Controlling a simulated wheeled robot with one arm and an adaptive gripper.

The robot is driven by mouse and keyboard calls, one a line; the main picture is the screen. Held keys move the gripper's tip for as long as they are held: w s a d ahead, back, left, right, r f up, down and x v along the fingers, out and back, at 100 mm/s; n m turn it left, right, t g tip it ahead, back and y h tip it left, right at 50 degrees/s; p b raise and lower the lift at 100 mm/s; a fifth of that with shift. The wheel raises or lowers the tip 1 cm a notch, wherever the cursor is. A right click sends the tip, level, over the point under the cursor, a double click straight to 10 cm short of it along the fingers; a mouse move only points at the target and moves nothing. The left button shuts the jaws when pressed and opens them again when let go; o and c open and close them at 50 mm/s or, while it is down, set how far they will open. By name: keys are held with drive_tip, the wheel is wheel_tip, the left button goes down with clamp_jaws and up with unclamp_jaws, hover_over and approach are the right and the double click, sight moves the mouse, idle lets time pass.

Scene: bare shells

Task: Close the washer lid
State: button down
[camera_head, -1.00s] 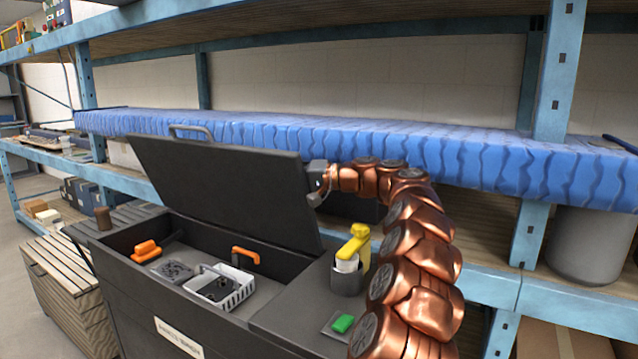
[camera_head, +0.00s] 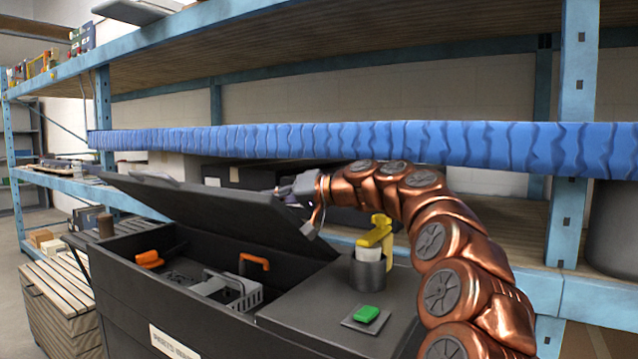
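The black washer lid (camera_head: 235,211) is partly open, tilted low over the tub, with its handle (camera_head: 158,177) at the far left edge. The black washer (camera_head: 130,290) stands below it, with a parts label on its front. My gripper (camera_head: 298,208) is at the lid's right end, at its upper edge, and seems to touch it. The fingers are small and partly hidden against the lid, so their opening is unclear.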

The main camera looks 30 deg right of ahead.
sight(261, 221)
drive_tip(key=a+f+b, duration=0.1)
drive_tip(key=b, duration=0.1)
drive_tip(key=s+a+f+n+b, duration=0.1)
drive_tip(key=f+b, duration=0.1)
drive_tip(key=a+f+n+b, duration=0.1)
drive_tip(key=b, duration=0.1)
drive_tip(key=shift+s+f+h, duration=0.3)
drive_tip(key=shift+s+h, duration=0.1)
drive_tip(key=f+b, duration=0.1)
drive_tip(key=a+n+b, duration=0.1)
drive_tip(key=b, duration=0.1)
drive_tip(key=shift+s+f, duration=0.35)
drive_tip(key=shift+h, duration=0.3)
drive_tip(key=shift+r, duration=0.1)
